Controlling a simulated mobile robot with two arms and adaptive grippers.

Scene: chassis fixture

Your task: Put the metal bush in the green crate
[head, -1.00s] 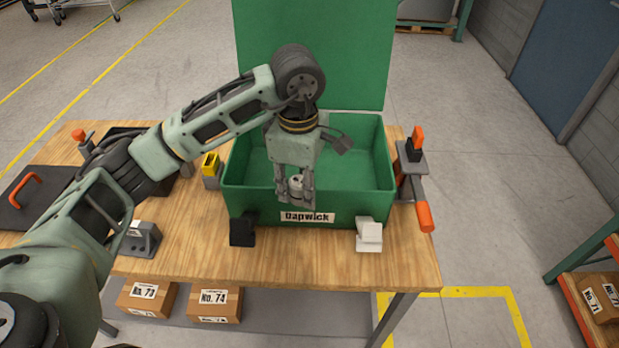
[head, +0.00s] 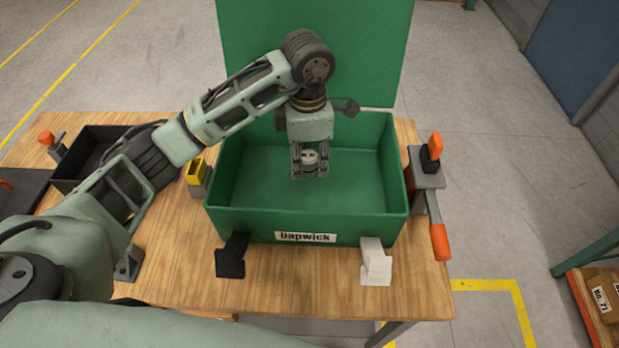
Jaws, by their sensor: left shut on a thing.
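The green crate (head: 235,222) stands on the wooden table with its lid (head: 315,60) raised at the back and a "Dapwick" label on its front. My left gripper (head: 310,172) points down over the inside of the crate. It is shut on the metal bush (head: 310,158), a small silvery cylinder between its fingers. The bush appears within the crate's opening, but its height above the crate floor is hard to tell. My right gripper is not in view.
A black block (head: 232,256) and a white block (head: 375,262) stand before the crate. A clamp with orange handles (head: 428,190) is at its right. A yellow-topped block (head: 196,172) and a dark tray (head: 75,172) are at its left.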

